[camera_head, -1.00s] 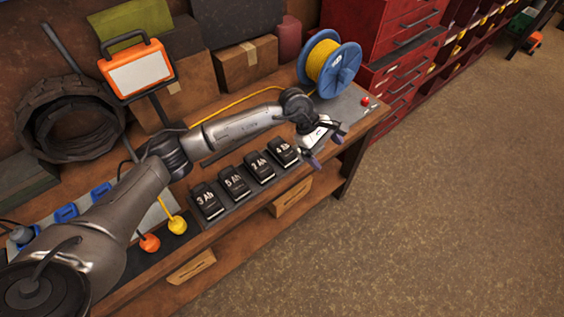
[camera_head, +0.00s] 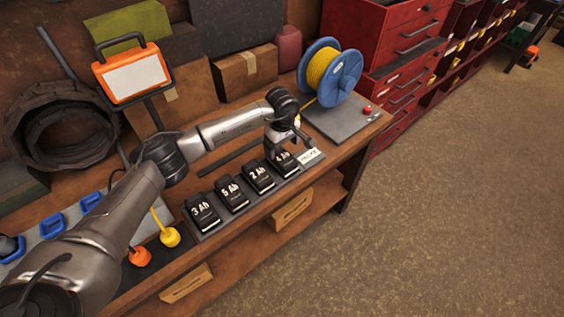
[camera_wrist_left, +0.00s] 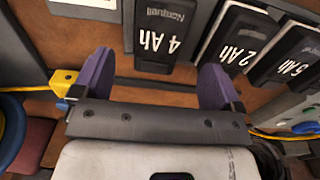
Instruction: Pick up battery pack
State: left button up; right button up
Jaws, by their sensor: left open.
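Several black battery packs with white labels stand in a row on a dark rack at the bench's front: 3 Ah (camera_head: 202,212), 5 Ah (camera_head: 231,195), 2 Ah (camera_head: 258,178) and 4 Ah (camera_head: 284,164). My left gripper (camera_head: 285,146) is over the 4 Ah pack at the row's right end and partly hides it. In the left wrist view, the open purple fingers (camera_wrist_left: 156,68) lie to either side of the 4 Ah pack (camera_wrist_left: 165,35), with gaps showing and nothing held. The 2 Ah pack (camera_wrist_left: 238,35) is beyond the right finger. My right gripper is out of view.
A blue reel of yellow cable (camera_head: 330,73) stands on a grey plate right of the packs. An orange work light (camera_head: 132,75), cardboard box (camera_head: 246,70) and coiled tread (camera_head: 65,125) stand behind. A red drawer cabinet (camera_head: 400,60) adjoins the bench. Open floor lies right.

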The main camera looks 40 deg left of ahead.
aim_at(282, 156)
pick_arm(q)
jog(key=shift+f, duration=2.9)
jog(key=shift+r, duration=0.15)
jog(key=c, duration=1.3)
